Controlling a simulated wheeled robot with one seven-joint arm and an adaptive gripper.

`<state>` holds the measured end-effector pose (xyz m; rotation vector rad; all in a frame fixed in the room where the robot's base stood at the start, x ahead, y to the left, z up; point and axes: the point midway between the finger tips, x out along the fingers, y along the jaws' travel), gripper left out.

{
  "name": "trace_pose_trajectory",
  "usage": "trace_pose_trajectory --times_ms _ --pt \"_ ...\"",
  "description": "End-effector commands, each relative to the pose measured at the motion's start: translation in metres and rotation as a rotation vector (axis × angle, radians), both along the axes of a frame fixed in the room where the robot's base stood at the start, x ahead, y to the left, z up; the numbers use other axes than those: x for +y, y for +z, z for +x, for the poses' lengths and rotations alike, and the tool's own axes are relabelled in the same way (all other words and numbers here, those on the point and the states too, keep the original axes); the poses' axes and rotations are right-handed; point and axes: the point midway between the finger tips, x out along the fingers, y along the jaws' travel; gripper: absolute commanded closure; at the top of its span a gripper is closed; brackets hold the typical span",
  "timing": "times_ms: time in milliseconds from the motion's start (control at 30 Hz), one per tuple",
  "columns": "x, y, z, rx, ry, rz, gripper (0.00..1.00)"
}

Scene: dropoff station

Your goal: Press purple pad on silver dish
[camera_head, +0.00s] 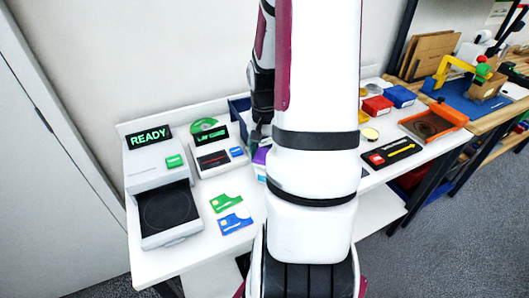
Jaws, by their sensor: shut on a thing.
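My gripper (257,140) points down over the white table, just left of my arm, which hides part of it. It is shut on a purple and white thing (260,158), which shows just below the fingers and looks like the purple pad. Most of this thing is hidden behind my arm. I cannot make out a silver dish for certain. A small round dish with a pale yellow middle (370,134) lies right of my arm, and a small greyish round thing (372,88) lies farther back.
Green (226,203) and blue (235,222) cards lie in front. Red (377,106) and blue (400,96) boxes and an orange tray (455,116) stand at right.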

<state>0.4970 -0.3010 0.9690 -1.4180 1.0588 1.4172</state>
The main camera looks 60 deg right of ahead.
Motion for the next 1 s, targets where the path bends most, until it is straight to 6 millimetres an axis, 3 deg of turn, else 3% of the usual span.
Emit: trace_pose_trajectory --times_ms 267,1000 --pt "0.000 0.001 0.000 0.000 0.000 0.001 0.73" --pt "0.000 0.054 -0.001 -0.002 0.001 -0.002 0.73"
